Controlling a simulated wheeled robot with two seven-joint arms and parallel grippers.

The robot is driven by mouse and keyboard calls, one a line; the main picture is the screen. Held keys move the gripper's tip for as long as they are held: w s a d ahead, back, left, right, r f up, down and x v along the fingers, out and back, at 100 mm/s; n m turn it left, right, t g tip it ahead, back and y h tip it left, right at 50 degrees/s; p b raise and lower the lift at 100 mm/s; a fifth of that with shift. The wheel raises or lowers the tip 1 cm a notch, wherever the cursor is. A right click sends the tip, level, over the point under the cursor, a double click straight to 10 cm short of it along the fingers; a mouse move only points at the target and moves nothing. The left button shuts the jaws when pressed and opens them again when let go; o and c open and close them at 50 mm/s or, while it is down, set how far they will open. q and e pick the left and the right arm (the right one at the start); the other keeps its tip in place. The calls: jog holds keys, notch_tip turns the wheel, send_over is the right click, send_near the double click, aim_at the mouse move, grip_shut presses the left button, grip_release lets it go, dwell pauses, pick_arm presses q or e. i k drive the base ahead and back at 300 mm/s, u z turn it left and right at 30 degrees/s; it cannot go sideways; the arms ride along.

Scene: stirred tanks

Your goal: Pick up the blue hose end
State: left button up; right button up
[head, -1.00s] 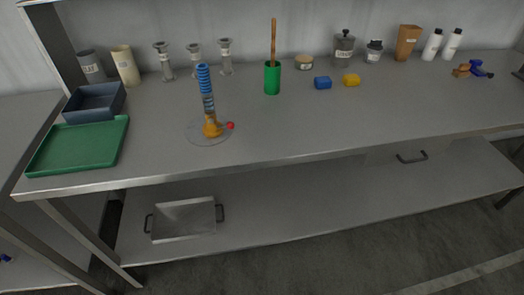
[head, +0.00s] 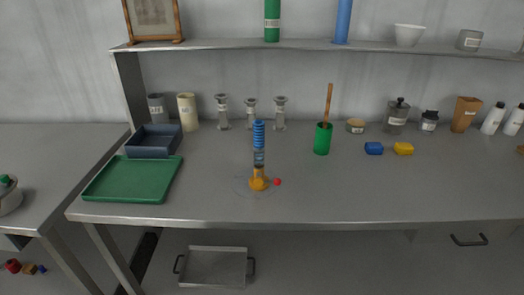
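A blue ribbed piece (head: 259,134) stands upright on the bench, above a banded middle part and an orange base (head: 258,184). A thin clear disc lies around the base, and a small red ball (head: 277,182) is beside it. I cannot tell whether this ribbed piece is the blue hose end. A small blue thing (head: 42,269) lies low at the far left beside an orange one and a red one, too small to identify. Neither of my grippers is in view.
The steel bench (head: 350,195) is clear at its front middle. A green tray (head: 133,180) and a dark bin (head: 154,141) stand left. A shelf (head: 210,45) runs above.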

aim_at(258, 126)
jog(key=u, duration=0.15)
jog(key=k, duration=0.35)
jog(key=u, duration=0.1)
jog(key=i, duration=0.85)
jog(key=u, duration=0.8)
